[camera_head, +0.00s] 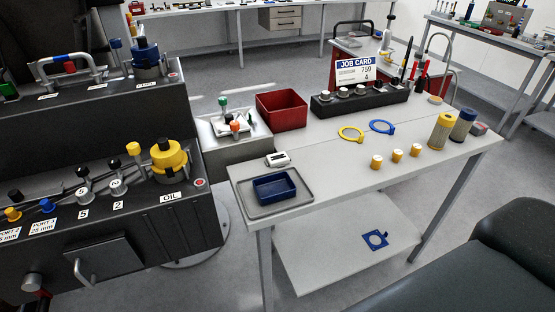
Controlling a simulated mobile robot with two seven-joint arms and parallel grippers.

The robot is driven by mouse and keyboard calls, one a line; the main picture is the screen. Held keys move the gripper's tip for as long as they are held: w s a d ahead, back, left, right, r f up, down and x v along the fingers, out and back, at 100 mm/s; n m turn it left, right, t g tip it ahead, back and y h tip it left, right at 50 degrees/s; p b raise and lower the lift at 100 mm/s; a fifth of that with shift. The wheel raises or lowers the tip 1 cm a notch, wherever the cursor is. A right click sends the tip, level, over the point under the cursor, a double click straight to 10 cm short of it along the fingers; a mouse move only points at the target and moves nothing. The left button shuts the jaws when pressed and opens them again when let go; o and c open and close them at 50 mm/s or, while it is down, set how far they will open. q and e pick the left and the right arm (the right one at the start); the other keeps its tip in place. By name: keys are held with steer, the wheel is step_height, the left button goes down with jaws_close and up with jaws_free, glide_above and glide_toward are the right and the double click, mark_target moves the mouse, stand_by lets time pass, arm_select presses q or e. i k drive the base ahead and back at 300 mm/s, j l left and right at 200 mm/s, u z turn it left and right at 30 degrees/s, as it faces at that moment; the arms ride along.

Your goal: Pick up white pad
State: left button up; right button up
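A small white block-like piece (278,159) with dark markings lies at the near left of the grey workbench, just behind a grey tray. It is the closest match to a white pad, but it is too small to tell for sure. The grey tray (300,203) holds a blue bin (274,188). Neither of my grippers shows in the head view, and nothing is seen touching the white piece.
A dark console (120,225) stands left. A blue plate (375,239) lies on the lower shelf.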

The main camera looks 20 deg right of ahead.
mark_target(275, 160)
steer(key=l+z, duration=0.15)
steer(key=l, duration=0.5)
steer(key=l+z, duration=0.2)
steer(key=l, duration=0.5)
steer(key=i+l+z, duration=0.15)
steer(key=l, duration=0.5)
steer(key=k, duration=0.05)
